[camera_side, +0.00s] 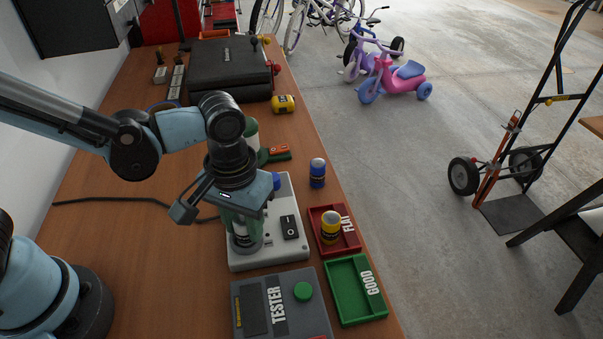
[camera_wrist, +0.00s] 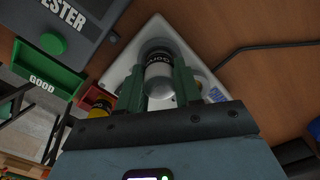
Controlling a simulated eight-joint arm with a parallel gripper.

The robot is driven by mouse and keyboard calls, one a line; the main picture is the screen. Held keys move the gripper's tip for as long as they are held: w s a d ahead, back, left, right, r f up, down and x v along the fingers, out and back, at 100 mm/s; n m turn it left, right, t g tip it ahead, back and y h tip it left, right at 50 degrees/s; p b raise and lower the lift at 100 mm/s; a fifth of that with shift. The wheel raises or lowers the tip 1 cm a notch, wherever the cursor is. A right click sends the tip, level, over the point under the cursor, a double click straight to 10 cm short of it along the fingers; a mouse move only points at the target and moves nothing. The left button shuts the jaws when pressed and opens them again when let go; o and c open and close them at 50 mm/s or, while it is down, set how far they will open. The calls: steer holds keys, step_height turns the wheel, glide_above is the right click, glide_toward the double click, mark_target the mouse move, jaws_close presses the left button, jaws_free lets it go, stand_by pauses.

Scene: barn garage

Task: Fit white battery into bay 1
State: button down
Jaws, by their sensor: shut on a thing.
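A white battery (camera_wrist: 158,69) with dark lettering stands between the green fingers of my gripper (camera_wrist: 160,86) in the wrist view. The fingers are shut on its sides. Its far end is at a dark round opening on the light grey bay unit (camera_side: 290,250); I cannot tell how deep it sits. In the side view my gripper (camera_side: 243,222) points down over the unit's near left part, just above a grey ring, and hides most of the battery. Bay numbers are not readable.
A red FLAT tray (camera_side: 352,246) holds a yellow battery (camera_side: 331,227). The green GOOD tray (camera_side: 345,290) is empty. The grey tester (camera_side: 245,318) is in front. A blue battery (camera_side: 317,173) stands right of the unit. A black case (camera_side: 230,70) is behind.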

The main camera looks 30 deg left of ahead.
mark_target(242, 219)
steer(key=shift+f, duration=0.1)
steer(key=c, duration=1)
jaws_free()
steer(key=shift+c, duration=0.2)
steer(key=shift+r, duration=5.55)
steer(key=w+a+f+m+t, duration=0.2)
steer(key=a+t, duration=0.5)
steer(key=a, duration=0.8)
steer(key=shift+a, duration=0.4)
